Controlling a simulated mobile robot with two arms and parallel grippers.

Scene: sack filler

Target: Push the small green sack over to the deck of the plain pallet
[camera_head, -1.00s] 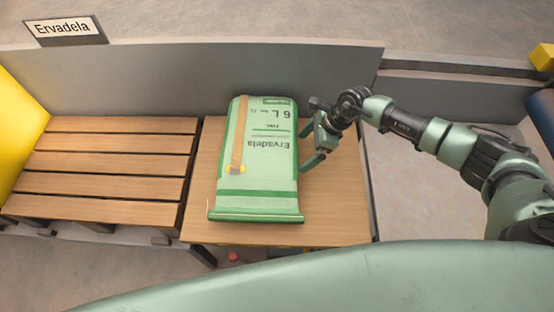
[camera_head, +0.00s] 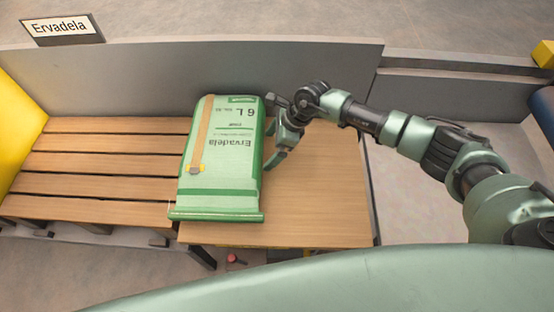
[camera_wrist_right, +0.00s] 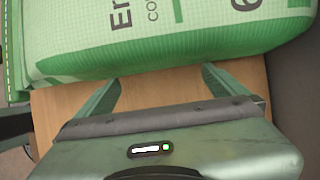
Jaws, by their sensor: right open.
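The small green sack (camera_head: 221,158), printed "Ervadela" and "6 L", lies flat across the seam between the wooden table and the pallet. Its left part is over the right edge of the slatted wooden pallet deck (camera_head: 95,176); the rest is on the table. My right gripper (camera_head: 277,143) is open, with its fingers at the sack's right side. In the right wrist view both open fingers (camera_wrist_right: 160,88) point at the sack's side (camera_wrist_right: 170,48) with nothing between them; whether they touch it is hard to tell. My left gripper is not in view.
The wooden table (camera_head: 320,200) is bare to the right of the sack. A grey wall (camera_head: 200,75) runs behind table and pallet, with an "Ervadela" sign (camera_head: 60,27) above it. A yellow block (camera_head: 20,125) stands at the pallet's left end.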

